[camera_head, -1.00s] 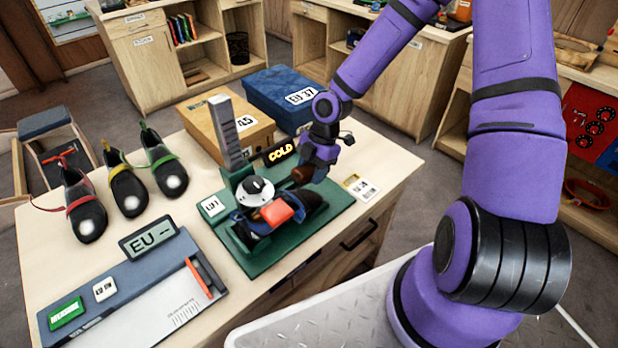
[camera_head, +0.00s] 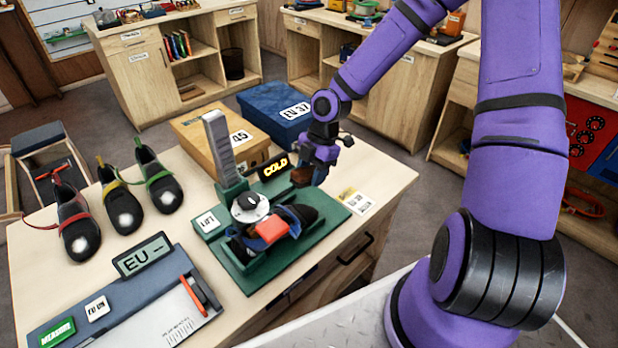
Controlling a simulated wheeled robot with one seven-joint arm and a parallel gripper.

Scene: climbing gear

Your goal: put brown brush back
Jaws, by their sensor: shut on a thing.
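My gripper (camera_head: 310,172) is shut on a small brown thing (camera_head: 301,177), which looks like the brown brush; the fingers partly cover it. It is held above the back right part of a green stand (camera_head: 325,208), just right of the lit COLD sign (camera_head: 275,167). On the stand lies a dark shoe (camera_head: 303,216) with a blue part, under a white round dial and a red-orange block (camera_head: 271,229). I cannot tell whether the brush touches the shoe.
A tan box (camera_head: 195,133) and a blue box (camera_head: 270,100) stand behind the stand. Several shoes (camera_head: 160,188) sit at the left. A measuring device (camera_head: 150,290) lies in front. A labelled card (camera_head: 356,201) lies right of the stand, with bare tabletop beyond.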

